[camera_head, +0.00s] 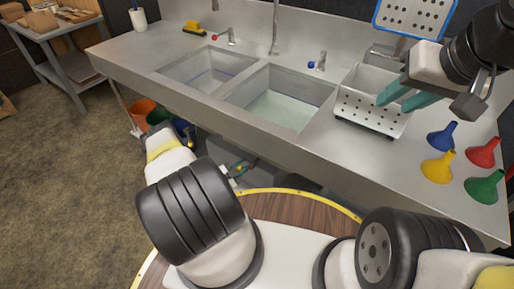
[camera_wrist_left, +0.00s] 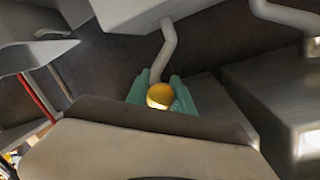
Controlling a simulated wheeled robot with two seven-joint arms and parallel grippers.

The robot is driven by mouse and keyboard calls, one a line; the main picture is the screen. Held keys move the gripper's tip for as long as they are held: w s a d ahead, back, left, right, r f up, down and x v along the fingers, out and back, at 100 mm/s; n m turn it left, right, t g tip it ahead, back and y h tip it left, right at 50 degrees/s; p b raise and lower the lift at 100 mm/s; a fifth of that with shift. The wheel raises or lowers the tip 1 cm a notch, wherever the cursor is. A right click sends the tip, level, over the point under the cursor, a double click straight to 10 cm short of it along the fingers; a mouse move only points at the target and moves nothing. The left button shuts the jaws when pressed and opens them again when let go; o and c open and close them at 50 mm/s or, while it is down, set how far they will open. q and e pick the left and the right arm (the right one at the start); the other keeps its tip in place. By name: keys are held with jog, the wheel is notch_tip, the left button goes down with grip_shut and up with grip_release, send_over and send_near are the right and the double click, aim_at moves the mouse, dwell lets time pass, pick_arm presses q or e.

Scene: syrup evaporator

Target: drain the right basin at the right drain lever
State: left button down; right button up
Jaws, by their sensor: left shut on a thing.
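The right basin (camera_head: 283,103) holds shallow pale greenish water. The left basin (camera_head: 205,68) is beside it. In the left wrist view, a drain lever shows as a grey bent rod (camera_wrist_left: 167,48) ending in a yellow ball knob (camera_wrist_left: 159,95). My left gripper (camera_wrist_left: 160,92) has its teal fingers on both sides of the knob and is shut on it. In the head view, this gripper (camera_head: 240,169) is low under the counter's front edge, partly hidden by my arm. My right gripper (camera_head: 396,102) is open and empty above the counter at the right.
A perforated metal basket (camera_head: 372,110) stands under my right gripper. Several coloured funnels, one yellow (camera_head: 438,167), stand on the counter (camera_head: 395,160) at the right. Orange (camera_head: 143,112) and green buckets are under the counter at the left. Open floor lies at the left.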

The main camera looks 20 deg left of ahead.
pick_arm(q)
jog(key=shift+w+a+r+m+y, duration=0.2)
jog(key=shift+a+r+m, duration=0.25)
jog(key=shift+r+m, duration=0.45)
jog(key=shift+w+a+r+m+y, duration=0.1)
jog(key=shift+a+r+m+y, duration=0.35)
jog(key=shift+r+m, duration=0.45)
jog(key=shift+w+a+r+m+y, duration=0.15)
jog(key=shift+a+r+m, duration=0.45)
jog(key=shift+m, duration=0.5)
jog(key=shift+r, duration=0.15)
jog(key=shift+d, duration=0.1)
jog(key=c, duration=1.1)
grip_release()
jog(key=v, duration=0.7)
jog(key=shift+s, duration=0.4)
